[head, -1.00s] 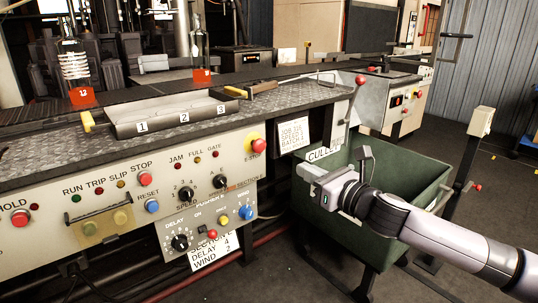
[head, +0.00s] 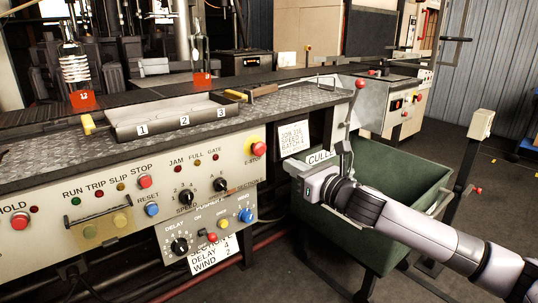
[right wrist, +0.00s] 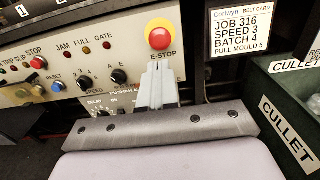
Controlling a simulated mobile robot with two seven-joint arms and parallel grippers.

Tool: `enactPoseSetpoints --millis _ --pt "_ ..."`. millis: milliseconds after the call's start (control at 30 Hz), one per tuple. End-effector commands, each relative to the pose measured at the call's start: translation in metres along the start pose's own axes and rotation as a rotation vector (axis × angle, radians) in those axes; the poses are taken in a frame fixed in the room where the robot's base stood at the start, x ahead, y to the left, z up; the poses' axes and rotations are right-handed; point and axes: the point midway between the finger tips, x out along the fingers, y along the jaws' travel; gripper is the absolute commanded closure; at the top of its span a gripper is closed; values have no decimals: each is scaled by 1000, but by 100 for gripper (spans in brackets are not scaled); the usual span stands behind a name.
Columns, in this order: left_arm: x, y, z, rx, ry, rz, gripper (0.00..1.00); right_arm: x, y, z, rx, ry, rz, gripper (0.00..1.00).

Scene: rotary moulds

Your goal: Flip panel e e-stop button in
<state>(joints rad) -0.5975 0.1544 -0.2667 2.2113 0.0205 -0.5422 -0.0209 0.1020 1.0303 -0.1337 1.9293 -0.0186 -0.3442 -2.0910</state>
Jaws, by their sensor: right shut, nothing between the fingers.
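The e-stop button (head: 259,149) is a red mushroom head on a yellow base at the right end of the cream control panel (head: 110,213). In the right wrist view the red e-stop button (right wrist: 160,39) stands just beyond my fingertips, with the E-STOP label below it. My right gripper (head: 292,168) is to the right of the button in the head view, shut and empty, its fingers pointing left towards the panel. In the right wrist view the shut fingers (right wrist: 157,68) are below the button, apparently short of it. My left gripper is not in view.
A green cullet bin (head: 400,189) stands right of the panel under my right arm. A white belt card (head: 294,137) hangs beside the e-stop. Knobs and a red stop button (head: 145,181) lie further left. A metal bench top (head: 60,157) overhangs the panel.

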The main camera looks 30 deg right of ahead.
Motion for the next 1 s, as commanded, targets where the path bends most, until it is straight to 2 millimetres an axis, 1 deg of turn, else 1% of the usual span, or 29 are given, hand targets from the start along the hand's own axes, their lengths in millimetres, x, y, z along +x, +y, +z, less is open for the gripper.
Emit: enactPoseSetpoints --millis 700,900,1000 --pt "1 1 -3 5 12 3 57 75 1 1 2 -3 1 100" --pt "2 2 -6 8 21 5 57 90 0 0 2 -2 1 100" --pt "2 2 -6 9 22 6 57 93 0 0 1 0 1 100"
